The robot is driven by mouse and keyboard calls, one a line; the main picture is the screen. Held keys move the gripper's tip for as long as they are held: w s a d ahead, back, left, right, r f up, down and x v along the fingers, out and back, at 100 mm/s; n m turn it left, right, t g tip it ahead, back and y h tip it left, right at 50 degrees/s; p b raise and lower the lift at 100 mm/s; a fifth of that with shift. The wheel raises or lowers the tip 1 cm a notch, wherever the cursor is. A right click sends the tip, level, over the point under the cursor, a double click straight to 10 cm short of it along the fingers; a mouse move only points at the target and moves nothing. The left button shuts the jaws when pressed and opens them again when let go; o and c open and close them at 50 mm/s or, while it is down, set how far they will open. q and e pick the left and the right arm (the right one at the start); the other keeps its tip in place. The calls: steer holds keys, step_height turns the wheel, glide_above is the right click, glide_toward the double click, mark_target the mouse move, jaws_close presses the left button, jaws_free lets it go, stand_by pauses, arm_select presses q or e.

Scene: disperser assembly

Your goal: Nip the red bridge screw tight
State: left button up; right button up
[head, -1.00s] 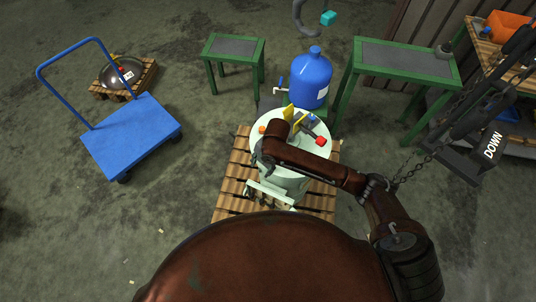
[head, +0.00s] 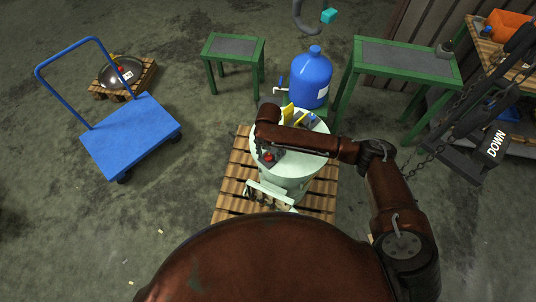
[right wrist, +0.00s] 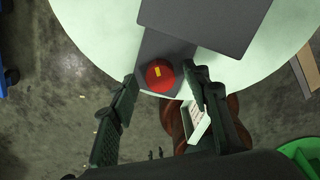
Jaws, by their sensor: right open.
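The red bridge screw (right wrist: 160,75) has a round red head with a small yellow mark. It sits on a dark grey bar near the rim of the pale green lid (right wrist: 95,25). In the head view the red screw (head: 268,157) shows at the front left of the vessel's top. My right gripper (right wrist: 160,78) is open, with one finger on each side of the screw head in the wrist view. I cannot tell whether either finger touches it. In the head view my right gripper (head: 261,149) hangs over the lid and partly hides it. My left gripper is not in view.
The pale vessel (head: 290,180) stands on a wooden pallet (head: 235,180). Yellow parts (head: 288,113) stand on its lid. A blue jug (head: 311,78) and green tables (head: 405,62) are behind. A blue cart (head: 130,135) is at the left, with clear floor between.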

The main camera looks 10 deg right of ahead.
steer(key=shift+f, duration=0.3)
steer(key=shift+c, duration=0.7)
